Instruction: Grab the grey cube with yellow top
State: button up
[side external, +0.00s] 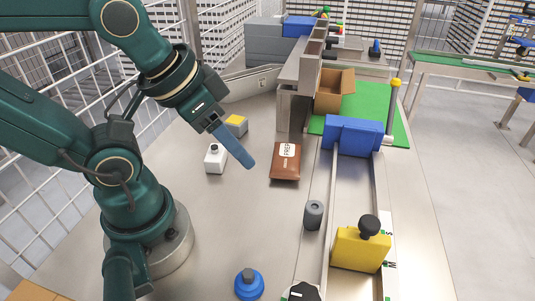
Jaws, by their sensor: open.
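The grey cube with yellow top (236,126) sits on the metal table, left of the picture's middle. My gripper (250,164) ends in a blue tip that points down and to the right. Nothing shows held at the tip. The gap between the fingers cannot be made out from this side.
A white block with a dark knob (215,158) stands just in front of the cube. A brown bag (286,162) lies to the right. A grey cylinder (314,214), a blue knobbed object (249,284) and a yellow block (360,249) are nearer. The table's middle is clear.

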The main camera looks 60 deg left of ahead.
jog(key=o, duration=0.8)
